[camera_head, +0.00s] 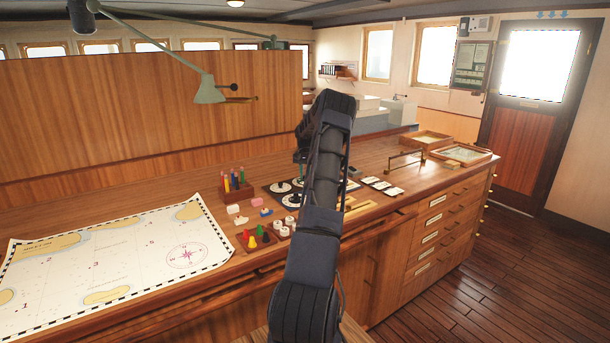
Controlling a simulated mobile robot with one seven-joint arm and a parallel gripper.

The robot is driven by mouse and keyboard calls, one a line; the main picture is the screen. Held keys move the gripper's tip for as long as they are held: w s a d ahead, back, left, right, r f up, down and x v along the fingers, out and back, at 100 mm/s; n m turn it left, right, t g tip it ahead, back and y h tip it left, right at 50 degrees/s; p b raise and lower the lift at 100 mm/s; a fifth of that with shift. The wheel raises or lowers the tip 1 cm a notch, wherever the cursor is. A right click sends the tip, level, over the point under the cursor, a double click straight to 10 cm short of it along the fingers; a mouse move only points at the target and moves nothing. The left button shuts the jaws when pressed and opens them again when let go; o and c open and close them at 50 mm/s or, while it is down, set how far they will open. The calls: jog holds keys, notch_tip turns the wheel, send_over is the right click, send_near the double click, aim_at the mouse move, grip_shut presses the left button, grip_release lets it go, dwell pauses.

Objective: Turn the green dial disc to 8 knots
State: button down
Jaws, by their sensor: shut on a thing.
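A dark dial panel (268,188) lies on the wooden chart counter, in the middle of the picture. White round dials (281,188) with dark centres show on its left part. My arm comes up from the front and covers much of the panel. My gripper (300,172) points down at the far side of the panel, partly hidden behind my arm. It is shut on a small part there, seemingly at one of the dials. I cannot make out the green disc's colour, its numbers or its setting.
A chart (120,262) covers the counter's left side. A rack of coloured pens (236,186), small blocks and a tray with coloured pegs (256,240) stand left of my arm. White cards (381,187) and a brass rail (405,159) lie to the right. A lamp (208,90) hangs overhead.

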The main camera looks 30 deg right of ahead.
jog(key=n, duration=0.5)
dwell(0.6)
jog(key=c, duration=1.3)
grip_release()
jog(key=shift+o, duration=0.2)
notch_tip(320, 180, up, 11)
jog(key=shift+f, duration=0.1)
